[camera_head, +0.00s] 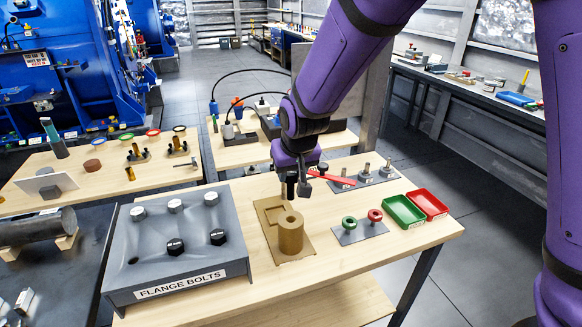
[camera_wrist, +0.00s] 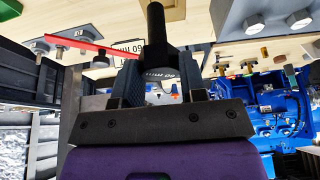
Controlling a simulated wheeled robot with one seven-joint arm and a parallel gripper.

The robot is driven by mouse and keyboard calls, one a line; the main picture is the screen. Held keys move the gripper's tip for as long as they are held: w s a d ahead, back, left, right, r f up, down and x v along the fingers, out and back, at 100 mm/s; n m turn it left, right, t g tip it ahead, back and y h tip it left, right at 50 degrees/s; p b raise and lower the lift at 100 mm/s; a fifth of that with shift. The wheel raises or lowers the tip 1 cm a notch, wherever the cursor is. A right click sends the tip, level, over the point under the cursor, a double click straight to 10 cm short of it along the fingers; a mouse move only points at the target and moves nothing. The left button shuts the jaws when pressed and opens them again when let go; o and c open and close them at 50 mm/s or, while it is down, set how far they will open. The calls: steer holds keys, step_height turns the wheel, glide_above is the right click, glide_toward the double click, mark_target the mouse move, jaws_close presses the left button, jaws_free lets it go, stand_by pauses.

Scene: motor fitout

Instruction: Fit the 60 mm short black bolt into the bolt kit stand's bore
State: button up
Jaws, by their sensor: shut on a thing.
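My gripper (camera_head: 303,172) is shut on a black bolt (camera_head: 291,187). In the wrist view the bolt (camera_wrist: 156,28) stands out beyond the fingers of my gripper (camera_wrist: 157,88), and a "60 MM" mark shows between them. In the head view the bolt hangs about upright, over the back of a brass-coloured stand (camera_head: 290,236). This stand is a thick cylinder with a round hole in its top, on a flat base plate. I take it for the bolt kit stand. The bolt's lower end appears close to the cylinder's top, but I cannot tell whether they touch.
A grey "FLANGE BOLTS" box (camera_head: 180,245) with silver and black bolt heads stands left. Right are a plate (camera_head: 358,231) with green and red knobs, a green tray (camera_head: 403,211) and a red tray (camera_head: 428,204). A grey plate with upright bolts (camera_head: 363,176) stands behind.

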mark_target(293, 184)
steer(key=shift+f, duration=0.1)
steer(key=shift+f, duration=2.75)
steer(key=shift+f, duration=3.6)
stand_by(0.6)
stand_by(0.4)
steer(key=o, duration=1.1)
steer(key=shift+o, duration=0.2)
steer(key=shift+s+r, duration=0.1)
